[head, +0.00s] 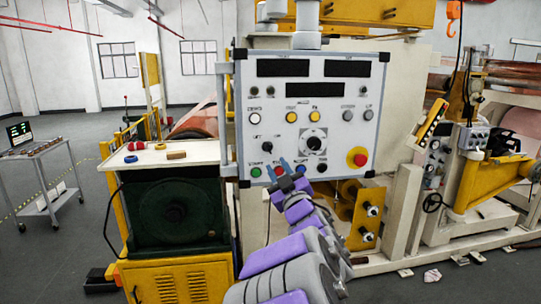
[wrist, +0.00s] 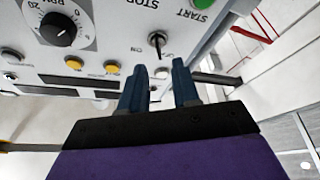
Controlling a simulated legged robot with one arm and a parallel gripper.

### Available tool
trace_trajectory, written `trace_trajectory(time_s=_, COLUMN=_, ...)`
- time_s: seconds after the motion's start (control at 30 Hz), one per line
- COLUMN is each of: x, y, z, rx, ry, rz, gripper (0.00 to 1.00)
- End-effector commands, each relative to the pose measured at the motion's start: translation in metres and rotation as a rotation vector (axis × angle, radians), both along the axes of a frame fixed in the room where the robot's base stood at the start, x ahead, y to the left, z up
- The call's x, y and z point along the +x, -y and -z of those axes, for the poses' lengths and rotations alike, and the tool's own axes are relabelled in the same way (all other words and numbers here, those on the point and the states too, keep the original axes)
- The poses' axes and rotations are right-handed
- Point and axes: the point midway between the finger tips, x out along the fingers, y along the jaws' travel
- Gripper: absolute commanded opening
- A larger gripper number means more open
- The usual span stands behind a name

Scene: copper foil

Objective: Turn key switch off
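The key switch (head: 267,143) is a small dark switch on the left side of the grey control panel (head: 345,98), above the green START button (head: 256,172). In the wrist view, which is turned upside down, the key switch (wrist: 157,42) shows a thin upright dark handle with an ON label to its left. My gripper (head: 286,164) is in front of the lower left of the panel. In the wrist view, its two blue fingers (wrist: 159,66) are apart with nothing between them. The key switch lies beyond the gap, roughly in line with it; contact is not visible.
A speed dial (head: 313,143) sits right of the switch. A red button (head: 279,171) and blue button (head: 301,169) are below it, close to my gripper. Yellow buttons (head: 292,117) are above. A red emergency button (head: 357,157) is at the lower right. A workbench (head: 168,155) stands left.

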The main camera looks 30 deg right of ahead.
Motion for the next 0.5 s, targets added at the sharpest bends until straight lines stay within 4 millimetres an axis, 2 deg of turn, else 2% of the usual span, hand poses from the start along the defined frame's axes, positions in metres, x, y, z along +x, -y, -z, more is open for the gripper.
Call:
trace_trajectory(time_s=0.3, x=0.038, y=0.004, z=-0.013, rx=0.003, ry=-0.001, rz=0.001, gripper=0.31)
trace_trajectory(time_s=0.5, x=0.054, y=0.006, z=-0.019, rx=0.001, ry=0.0, rz=0.001, gripper=0.31)
